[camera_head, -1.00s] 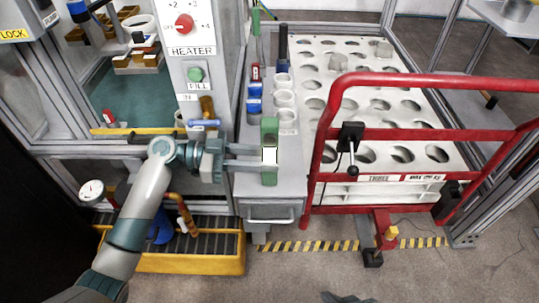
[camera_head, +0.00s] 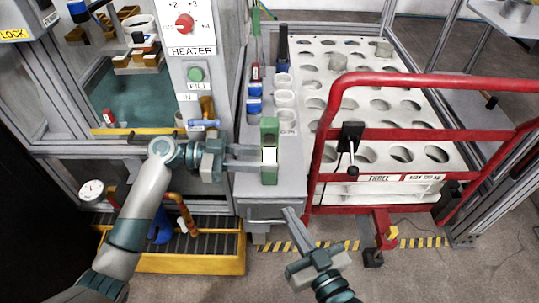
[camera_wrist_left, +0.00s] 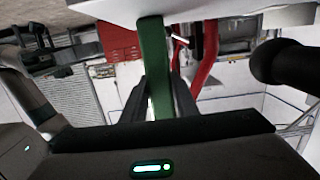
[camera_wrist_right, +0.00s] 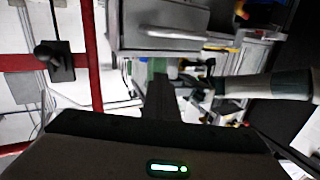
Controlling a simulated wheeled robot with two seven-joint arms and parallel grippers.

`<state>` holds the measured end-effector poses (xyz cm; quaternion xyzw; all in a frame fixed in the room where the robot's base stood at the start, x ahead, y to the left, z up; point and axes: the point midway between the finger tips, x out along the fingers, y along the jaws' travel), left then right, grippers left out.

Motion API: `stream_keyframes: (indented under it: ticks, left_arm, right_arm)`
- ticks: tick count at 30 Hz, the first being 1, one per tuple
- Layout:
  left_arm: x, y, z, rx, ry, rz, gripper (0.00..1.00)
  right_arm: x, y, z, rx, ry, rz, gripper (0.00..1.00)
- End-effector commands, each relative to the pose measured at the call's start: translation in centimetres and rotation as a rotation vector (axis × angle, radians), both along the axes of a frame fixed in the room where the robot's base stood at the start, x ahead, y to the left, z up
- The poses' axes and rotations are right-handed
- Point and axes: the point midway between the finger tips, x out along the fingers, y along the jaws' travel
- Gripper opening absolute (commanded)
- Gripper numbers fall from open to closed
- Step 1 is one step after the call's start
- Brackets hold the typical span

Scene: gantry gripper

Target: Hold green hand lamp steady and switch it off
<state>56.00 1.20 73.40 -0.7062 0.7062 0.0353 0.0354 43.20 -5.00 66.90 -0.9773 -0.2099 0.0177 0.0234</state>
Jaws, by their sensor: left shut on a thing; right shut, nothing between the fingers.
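My left gripper (camera_head: 258,158) reaches in from the left and is shut on the lamp; in the left wrist view the green body (camera_wrist_left: 154,60) sits between the fingers. My right gripper (camera_head: 296,222) is shut and empty, below and slightly right of the lamp, in front of the bench drawer. In the right wrist view its fingers (camera_wrist_right: 160,95) point toward the bench. The lamp's switch cannot be made out.
A red tubular rail (camera_head: 420,82) with a black lever handle (camera_head: 350,140) stands right of the lamp, by a white rack with round holes (camera_head: 410,120). White cups (camera_head: 284,98) and blue-labelled items (camera_head: 254,98) stand behind the lamp. A drawer handle (camera_head: 268,215) juts out below.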

Motion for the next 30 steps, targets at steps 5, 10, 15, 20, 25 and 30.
stream_keyframes:
  ticks: [5,10,15,20,25,30]
  left_arm:
    - [0.0,0.0,-0.1,0.001,0.001,0.0,0.1]
    - [0.0,0.0,-0.1,0.001,0.001,0.0,0.1]
    - [0.0,0.0,-0.1,0.001,0.001,0.0,0.1]
    - [0.0,0.0,-0.1,0.001,0.001,0.0,0.1]
    - [0.0,0.0,-0.1,0.001,0.001,0.0,0.1]
    - [0.0,0.0,-0.1,0.001,0.001,0.0,0.1]
  right_arm:
    - [0.1,2.2,5.9,0.088,-0.238,0.036,0.0]
    - [-0.9,3.5,10.5,0.164,-0.432,0.065,0.0]
    - [-2.1,4.1,13.2,0.218,-0.554,0.084,0.0]
    - [-2.7,4.3,14.2,0.239,-0.6,0.093,0.0]
    - [-2.7,4.2,14.3,0.242,-0.606,0.093,0.0]
    - [-2.7,4.2,14.3,0.241,-0.605,0.092,0.0]
